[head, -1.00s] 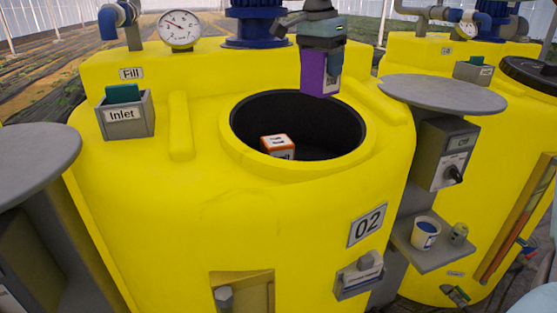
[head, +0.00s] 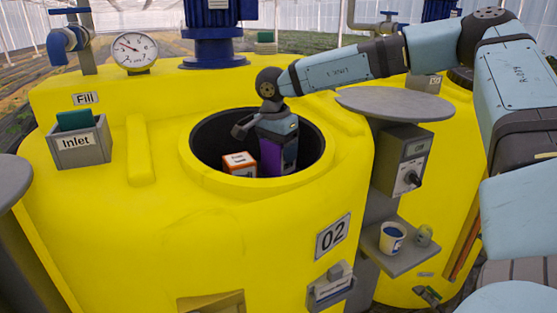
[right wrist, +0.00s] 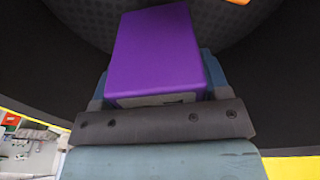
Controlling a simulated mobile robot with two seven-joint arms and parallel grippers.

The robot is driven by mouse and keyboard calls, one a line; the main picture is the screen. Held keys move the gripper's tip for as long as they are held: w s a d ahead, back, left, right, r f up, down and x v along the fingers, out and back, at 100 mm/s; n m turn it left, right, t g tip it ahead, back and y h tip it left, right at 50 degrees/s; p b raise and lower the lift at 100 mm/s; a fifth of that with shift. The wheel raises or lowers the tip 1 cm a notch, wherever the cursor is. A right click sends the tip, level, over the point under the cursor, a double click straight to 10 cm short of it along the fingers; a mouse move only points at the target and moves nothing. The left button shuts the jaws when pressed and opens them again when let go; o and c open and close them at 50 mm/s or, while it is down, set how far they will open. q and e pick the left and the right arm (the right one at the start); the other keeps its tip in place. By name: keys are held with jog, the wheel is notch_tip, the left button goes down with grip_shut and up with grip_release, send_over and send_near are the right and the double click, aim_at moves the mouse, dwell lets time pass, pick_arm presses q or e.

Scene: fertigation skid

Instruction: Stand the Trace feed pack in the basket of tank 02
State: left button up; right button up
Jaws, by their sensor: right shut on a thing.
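Tank 02 (head: 170,240) is yellow, with a round opening whose black inner wall (head: 212,138) shows in the head view. My right gripper (head: 277,135) reaches into this opening, shut on a purple pack (head: 267,160). The pack looks roughly upright, right beside an orange-and-white pack (head: 239,164). In the right wrist view the purple pack (right wrist: 155,50) sits between the fingers, above a dark perforated surface (right wrist: 255,38) that looks like the basket. The pack's lettering is not readable, and I cannot tell whether its bottom touches the basket. My left gripper is out of view.
A grey Inlet box (head: 80,146) holds a green item at left. A pressure gauge (head: 135,50) and a blue motor (head: 215,35) stand behind the opening. A round grey plate (head: 394,103) and a control box (head: 402,160) stand at right, close under my right arm.

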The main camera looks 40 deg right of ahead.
jog(key=shift+f, duration=1.6)
jog(key=o, duration=1.1)
jog(key=shift+o, duration=0.2)
jog(key=r, duration=0.4)
jog(key=a+r, duration=0.1)
jog(key=r, duration=0.7)
jog(key=shift+s+a+r, duration=0.1)
jog(key=shift+a, duration=0.15)
